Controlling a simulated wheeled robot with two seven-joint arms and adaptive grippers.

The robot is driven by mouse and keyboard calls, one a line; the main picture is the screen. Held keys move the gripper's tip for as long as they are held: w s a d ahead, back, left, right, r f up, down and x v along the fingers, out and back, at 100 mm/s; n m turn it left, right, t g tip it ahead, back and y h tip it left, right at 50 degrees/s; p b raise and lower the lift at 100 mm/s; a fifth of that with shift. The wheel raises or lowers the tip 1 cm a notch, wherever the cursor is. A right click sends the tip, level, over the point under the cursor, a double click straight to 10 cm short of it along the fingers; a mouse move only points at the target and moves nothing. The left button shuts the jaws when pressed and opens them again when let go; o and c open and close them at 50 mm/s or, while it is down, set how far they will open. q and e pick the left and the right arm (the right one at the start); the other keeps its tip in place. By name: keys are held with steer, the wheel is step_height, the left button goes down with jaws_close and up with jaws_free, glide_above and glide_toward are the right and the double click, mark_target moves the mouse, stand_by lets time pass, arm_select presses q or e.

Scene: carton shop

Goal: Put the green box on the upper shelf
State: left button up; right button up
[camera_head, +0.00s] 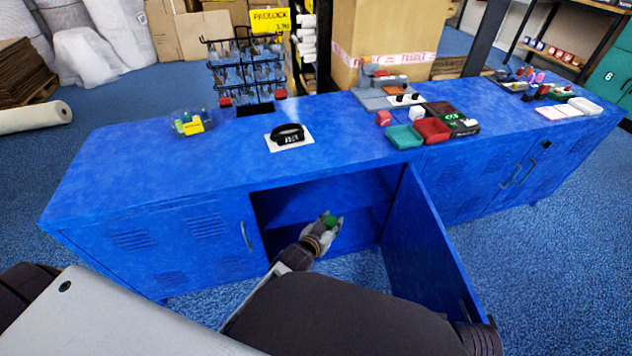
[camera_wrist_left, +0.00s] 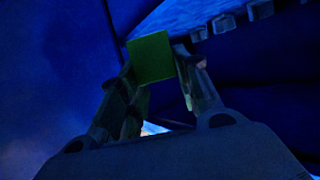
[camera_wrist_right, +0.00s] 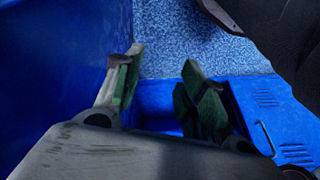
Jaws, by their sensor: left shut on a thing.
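The green box (camera_head: 330,220) is small and sits between the fingers of my left gripper (camera_head: 322,234), at the open compartment of the blue cabinet. In the left wrist view the green box (camera_wrist_left: 152,57) shows one square face, with a finger on each side. The shelf (camera_head: 350,193) inside the compartment is blue and lies in shadow behind the gripper. I cannot tell whether the box touches it. My right gripper (camera_wrist_right: 166,75) is open and empty in the right wrist view; I cannot make it out in the head view.
The open cabinet door (camera_head: 425,245) swings out to the right of the compartment.

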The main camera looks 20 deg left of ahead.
arm_select(q)
steer(key=shift+f, duration=0.15)
arm_select(e)
steer(key=shift+r, duration=0.15)
arm_select(q)
steer(key=shift+w, duration=0.1)
steer(key=shift+w+a, duration=0.35)
steer(key=shift+w, duration=0.15)
steer(key=w+a+f+b, duration=0.1)
steer(key=w+a+b, duration=0.1)
steer(key=w, duration=0.3)
steer(key=w+a+b, duration=0.2)
steer(key=w+a, duration=0.2)
steer(key=w, duration=0.1)
steer(key=w+a+f+b, duration=0.1)
steer(key=w+a+b, duration=0.2)
steer(key=w+a, duration=0.1)
steer(key=shift+w+a+f, duration=0.1)
steer(key=shift+w+f, duration=0.25)
steer(key=shift+w, duration=0.2)
steer(key=shift+f, duration=0.25)
arm_select(e)
steer(key=w+a+f+t+y, duration=0.1)
steer(key=a+f+t+y, duration=0.1)
steer(key=f, duration=1)
steer(key=shift+w+a+m+t, duration=0.2)
steer(key=shift+a+m+t, duration=0.2)
steer(key=shift+a, duration=0.5)
arm_select(q)
steer(key=shift+f, duration=0.1)
